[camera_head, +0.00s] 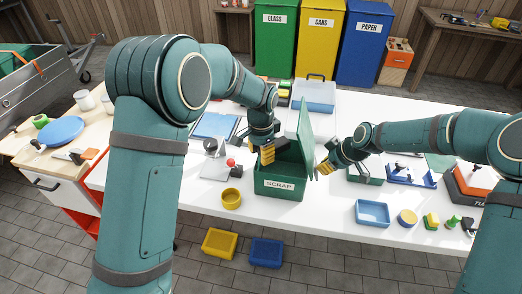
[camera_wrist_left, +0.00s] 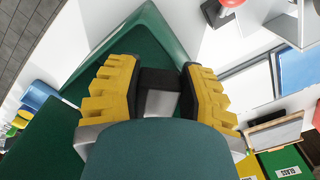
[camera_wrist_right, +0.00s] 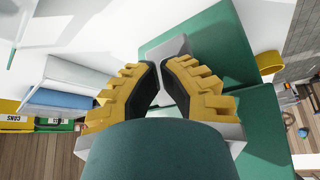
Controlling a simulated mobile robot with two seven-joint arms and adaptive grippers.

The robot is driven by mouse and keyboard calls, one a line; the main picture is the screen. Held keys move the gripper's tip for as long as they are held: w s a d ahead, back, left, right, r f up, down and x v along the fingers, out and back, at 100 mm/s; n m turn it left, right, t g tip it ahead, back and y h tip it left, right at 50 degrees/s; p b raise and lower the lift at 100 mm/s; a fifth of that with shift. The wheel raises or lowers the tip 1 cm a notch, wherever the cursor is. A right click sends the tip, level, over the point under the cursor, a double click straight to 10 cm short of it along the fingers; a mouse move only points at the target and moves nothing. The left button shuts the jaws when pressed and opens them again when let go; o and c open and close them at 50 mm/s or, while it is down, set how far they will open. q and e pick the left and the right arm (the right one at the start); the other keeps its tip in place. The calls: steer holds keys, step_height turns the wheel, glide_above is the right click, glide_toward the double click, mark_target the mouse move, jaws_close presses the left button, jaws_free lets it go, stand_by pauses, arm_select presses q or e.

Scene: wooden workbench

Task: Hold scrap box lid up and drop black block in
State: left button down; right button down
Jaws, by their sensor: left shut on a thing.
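The green scrap box (camera_head: 279,187) stands on the white bench, its front labelled SCRAP. Its green lid (camera_head: 305,128) is tipped up steeply at the right side of the box. My left gripper (camera_head: 267,155) is over the box's open top. In the left wrist view it is shut on the black block (camera_wrist_left: 160,79), with the box's green interior (camera_wrist_left: 140,45) beyond. My right gripper (camera_head: 323,168) is low at the lid's right side. In the right wrist view its fingertips (camera_wrist_right: 159,66) are close together before green panels; contact with the lid is unclear.
A yellow ring-shaped container (camera_head: 231,198) stands left of the box. A blue tray (camera_head: 373,213) and small parts lie to the right. Yellow (camera_head: 220,243) and blue bins (camera_head: 266,252) sit on the floor in front.

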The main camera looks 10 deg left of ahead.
arm_select(q)
steer(key=shift+c, duration=2.4)
jaws_free()
steer(key=shift+r, duration=0.15)
step_height(320, 180, up, 12)
step_height(320, 180, up, 4)
steer(key=p, duration=0.4)
arm_select(e)
step_height(320, 180, up, 8)
steer(key=shift+f, duration=0.25)
